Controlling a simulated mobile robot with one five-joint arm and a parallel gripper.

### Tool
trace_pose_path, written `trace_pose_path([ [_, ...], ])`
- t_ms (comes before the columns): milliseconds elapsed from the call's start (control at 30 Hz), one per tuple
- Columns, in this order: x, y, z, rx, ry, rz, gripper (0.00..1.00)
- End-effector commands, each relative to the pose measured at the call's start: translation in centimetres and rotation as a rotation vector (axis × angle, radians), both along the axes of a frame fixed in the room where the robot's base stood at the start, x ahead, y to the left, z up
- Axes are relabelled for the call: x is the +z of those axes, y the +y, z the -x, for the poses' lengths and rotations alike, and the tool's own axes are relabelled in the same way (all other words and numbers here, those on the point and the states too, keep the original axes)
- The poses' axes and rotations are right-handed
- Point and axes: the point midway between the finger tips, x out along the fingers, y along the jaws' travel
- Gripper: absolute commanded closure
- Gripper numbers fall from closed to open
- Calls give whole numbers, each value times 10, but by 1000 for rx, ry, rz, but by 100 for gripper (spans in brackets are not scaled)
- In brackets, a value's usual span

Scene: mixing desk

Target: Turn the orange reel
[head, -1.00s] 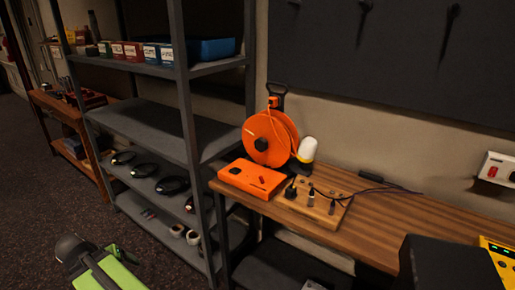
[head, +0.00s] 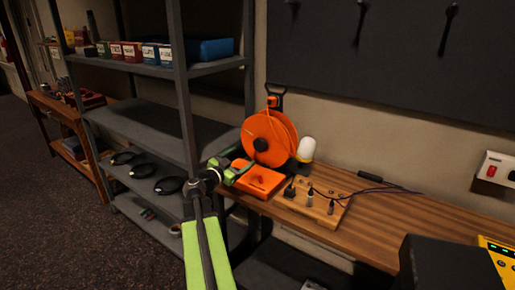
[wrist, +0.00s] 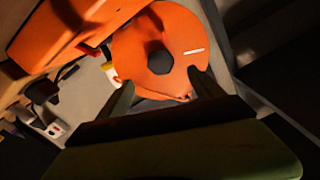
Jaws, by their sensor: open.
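The orange reel (head: 270,138) stands upright on its black frame at the left end of the wooden desk, with a dark hub knob at its centre. In the wrist view the reel's face (wrist: 178,75) shows ahead, with the dark knob and a white mark right of it. My gripper (head: 235,172) is just in front and to the left of the reel, near the orange box. In the wrist view its two fingers (wrist: 160,95) are apart with nothing between them, pointing at the reel's rim. I cannot tell whether either finger touches the reel.
An orange box (head: 262,178) lies in front of the reel. A wooden board with plugs (head: 318,205) is right of it. A white rounded object (head: 306,149) is beside the reel. Metal shelving (head: 186,90) stands close on the left. The desk's middle right (head: 390,215) is mostly clear.

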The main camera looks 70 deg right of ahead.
Motion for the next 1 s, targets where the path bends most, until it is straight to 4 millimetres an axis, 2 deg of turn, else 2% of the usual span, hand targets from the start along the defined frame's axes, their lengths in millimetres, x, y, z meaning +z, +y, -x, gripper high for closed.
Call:
trace_pose_path([
  [33, 0, -16, 3, -3, 0, 0, 23],
  [200, 0, -57, 13, -3, 0, -1, 23],
  [433, 0, -101, 25, 0, 0, -1, 23],
  [600, 0, -113, 28, 4, 0, -1, 23],
  [867, 0, -114, 29, 4, 0, -1, 23],
  [1000, 0, -113, 29, 4, 0, -1, 39],
])
